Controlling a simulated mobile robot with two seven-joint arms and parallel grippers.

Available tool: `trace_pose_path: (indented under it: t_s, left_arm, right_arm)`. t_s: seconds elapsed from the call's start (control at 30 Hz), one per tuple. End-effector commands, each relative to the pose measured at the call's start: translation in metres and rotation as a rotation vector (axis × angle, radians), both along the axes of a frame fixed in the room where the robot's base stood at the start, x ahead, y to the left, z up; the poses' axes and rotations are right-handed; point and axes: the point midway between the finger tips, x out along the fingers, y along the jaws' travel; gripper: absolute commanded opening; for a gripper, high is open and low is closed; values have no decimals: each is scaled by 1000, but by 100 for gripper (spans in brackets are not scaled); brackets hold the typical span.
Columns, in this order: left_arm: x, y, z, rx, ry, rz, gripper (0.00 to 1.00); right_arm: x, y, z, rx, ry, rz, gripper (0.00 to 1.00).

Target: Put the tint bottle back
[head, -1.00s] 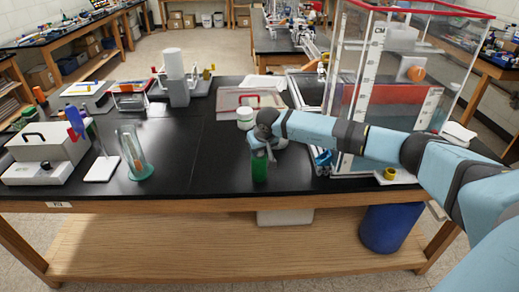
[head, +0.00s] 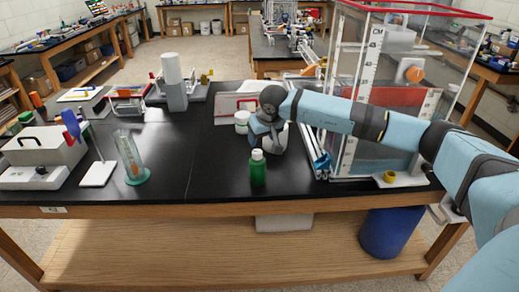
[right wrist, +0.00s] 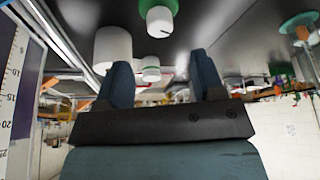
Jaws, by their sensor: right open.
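The tint bottle is a small green bottle with a white cap (head: 258,170). It stands upright on the black bench top near the front edge, in the middle of the head view. It also shows at the top of the right wrist view (right wrist: 159,16). My right gripper (head: 266,138) is just behind and above the bottle, apart from it. In the right wrist view my right gripper (right wrist: 160,72) has its two fingers spread with nothing between them. My left gripper is in neither view.
A clear tank (head: 385,125) with a red rim stands to the right. White tubs (head: 242,121) are behind the gripper. A cylinder on a green base (head: 132,160) and a white box (head: 45,148) stand at left. The bench between cylinder and bottle is clear.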

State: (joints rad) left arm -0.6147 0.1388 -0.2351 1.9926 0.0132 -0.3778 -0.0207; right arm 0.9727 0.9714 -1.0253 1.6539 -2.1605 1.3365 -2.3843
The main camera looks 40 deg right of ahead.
Motion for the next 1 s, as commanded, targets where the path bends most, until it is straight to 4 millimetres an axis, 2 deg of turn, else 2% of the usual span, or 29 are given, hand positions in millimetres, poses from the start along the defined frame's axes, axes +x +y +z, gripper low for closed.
trace_pose_path:
  t_s: [0.2,0.27,0.33,0.37,0.43,0.53,0.6,0.7,0.8,0.83,0.97,1.0]
  left_arm:
    - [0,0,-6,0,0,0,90]
    - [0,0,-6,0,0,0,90]
    - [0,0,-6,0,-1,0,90]
    - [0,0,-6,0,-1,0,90]
    - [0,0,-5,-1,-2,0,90]
    - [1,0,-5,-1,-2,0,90]
    - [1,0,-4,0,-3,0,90]
    - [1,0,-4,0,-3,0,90]
    - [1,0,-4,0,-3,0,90]
    - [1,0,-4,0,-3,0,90]
    - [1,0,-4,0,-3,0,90]
    - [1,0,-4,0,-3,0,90]
  right_arm:
    - [-9,2,22,3,-1,0,62]
    - [-12,9,20,29,5,-1,62]
    - [-17,30,8,109,22,-14,62]
    - [-20,43,-1,165,34,-25,62]
    - [-33,87,-26,352,85,-73,62]
    - [-66,169,-59,735,235,-224,62]
    - [-91,221,-69,1011,387,-383,62]
    - [-122,277,-72,1372,659,-663,62]
    - [-144,309,-69,1679,990,-1002,62]
    - [-150,315,-68,1758,1100,-1113,62]
    - [-165,318,-78,2018,1625,-1641,62]
    - [-170,313,-86,-1880,-1640,1653,62]
